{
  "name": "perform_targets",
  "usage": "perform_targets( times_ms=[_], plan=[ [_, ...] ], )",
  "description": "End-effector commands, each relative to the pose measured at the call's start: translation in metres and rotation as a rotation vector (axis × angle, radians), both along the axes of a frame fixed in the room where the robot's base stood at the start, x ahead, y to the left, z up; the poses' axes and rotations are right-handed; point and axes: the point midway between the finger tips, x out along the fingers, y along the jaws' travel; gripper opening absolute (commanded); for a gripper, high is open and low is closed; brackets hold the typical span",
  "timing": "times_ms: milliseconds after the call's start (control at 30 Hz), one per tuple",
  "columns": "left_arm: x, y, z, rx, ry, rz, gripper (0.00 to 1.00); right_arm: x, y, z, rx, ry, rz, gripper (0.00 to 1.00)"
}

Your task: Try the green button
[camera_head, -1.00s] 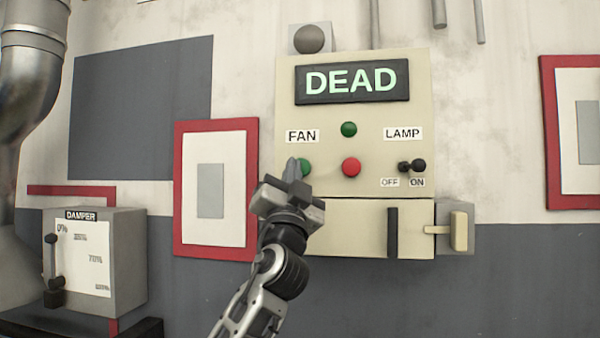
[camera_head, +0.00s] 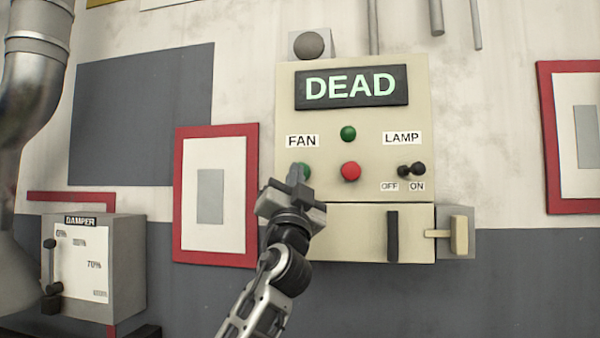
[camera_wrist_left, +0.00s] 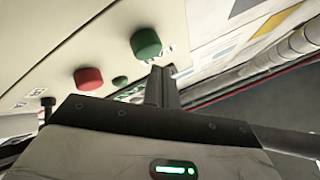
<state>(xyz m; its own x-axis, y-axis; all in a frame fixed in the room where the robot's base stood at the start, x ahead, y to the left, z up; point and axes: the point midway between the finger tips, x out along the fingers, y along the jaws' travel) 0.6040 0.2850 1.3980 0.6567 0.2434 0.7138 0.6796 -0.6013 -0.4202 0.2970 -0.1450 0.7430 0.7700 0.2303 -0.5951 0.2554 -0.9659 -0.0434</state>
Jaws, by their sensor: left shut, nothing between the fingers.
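The green button (camera_head: 306,172) sits under the FAN label on the cream panel (camera_head: 429,130), partly hidden behind my left gripper (camera_head: 297,174). In the left wrist view the green button (camera_wrist_left: 146,42) stands out from the panel, just above and left of the closed fingertips (camera_wrist_left: 162,74). The left fingers are shut and empty. They look close to the button, but I cannot tell whether they touch it. My right gripper is not in view.
The red button (camera_head: 350,171) is right of the green one, with a green dome (camera_head: 348,133) above it. A LAMP switch (camera_head: 411,169) sits further right. The display (camera_head: 351,87) reads DEAD. A lever (camera_head: 459,235) and a DAMPER box (camera_head: 122,262) flank the lower panel.

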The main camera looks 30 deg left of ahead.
Motion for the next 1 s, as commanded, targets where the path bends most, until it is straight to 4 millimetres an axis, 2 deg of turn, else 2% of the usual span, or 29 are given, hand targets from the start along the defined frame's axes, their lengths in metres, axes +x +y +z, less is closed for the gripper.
perform_targets(
  times_ms=[1000],
  plan=[
    [0.0, 0.0001, 0.0, 0.001, 0.0, 0.001, 0.0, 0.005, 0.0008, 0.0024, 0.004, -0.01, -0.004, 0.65]
  ],
)
